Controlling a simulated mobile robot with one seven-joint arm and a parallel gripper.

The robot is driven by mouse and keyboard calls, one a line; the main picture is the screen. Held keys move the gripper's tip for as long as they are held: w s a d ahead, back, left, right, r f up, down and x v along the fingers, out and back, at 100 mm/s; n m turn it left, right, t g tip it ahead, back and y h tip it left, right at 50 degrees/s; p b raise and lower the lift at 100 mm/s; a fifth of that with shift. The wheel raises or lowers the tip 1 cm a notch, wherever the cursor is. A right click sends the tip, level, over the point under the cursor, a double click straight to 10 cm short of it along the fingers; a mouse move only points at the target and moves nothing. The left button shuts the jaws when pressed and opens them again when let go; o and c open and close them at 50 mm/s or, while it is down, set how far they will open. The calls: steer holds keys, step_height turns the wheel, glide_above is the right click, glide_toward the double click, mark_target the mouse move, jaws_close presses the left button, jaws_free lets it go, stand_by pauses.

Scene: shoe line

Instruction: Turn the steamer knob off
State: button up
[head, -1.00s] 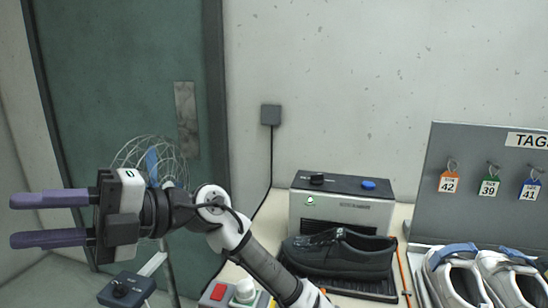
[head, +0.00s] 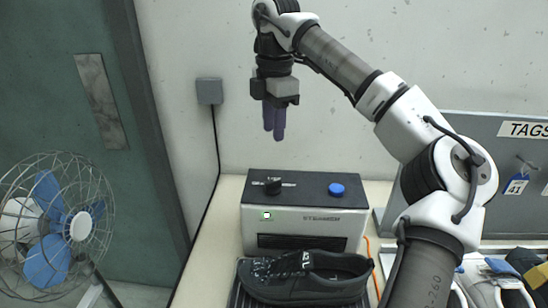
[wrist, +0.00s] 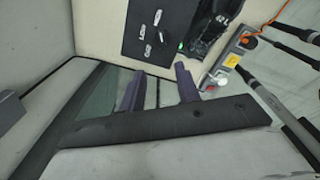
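The steamer (head: 305,222) is a light box with a black top and a "STEAMER" label. Its black knob (head: 272,186) sits on the left of the top, and a blue button (head: 337,189) on the right. A small light with a green edge (head: 266,215) glows on its front. My gripper (head: 274,138) points down, empty, above the knob area in the picture and apart from it. In the head view its fingers overlap; the wrist view shows the two purple fingers (wrist: 159,90) spread apart.
A black shoe (head: 305,277) sits on a dark ribbed tray directly before the steamer. A wire-cage fan (head: 55,225) stands at left. A wall box (head: 209,91) with a cable is behind. A "TAGS" board (head: 475,150) and pale shoes are at right, partly behind my arm.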

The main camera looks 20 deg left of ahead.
mark_target(277, 180)
steer(key=f+p, duration=0.1)
steer(key=f, duration=0.3)
steer(key=f+p, duration=0.1)
steer(key=f, duration=0.4)
steer(key=f+p, duration=0.1)
steer(key=f, duration=0.3)
steer(key=shift+w+d+f+p, duration=0.1)
steer(key=shift+d+f+p, duration=0.1)
steer(key=shift+d+p, duration=0.15)
jaws_close()
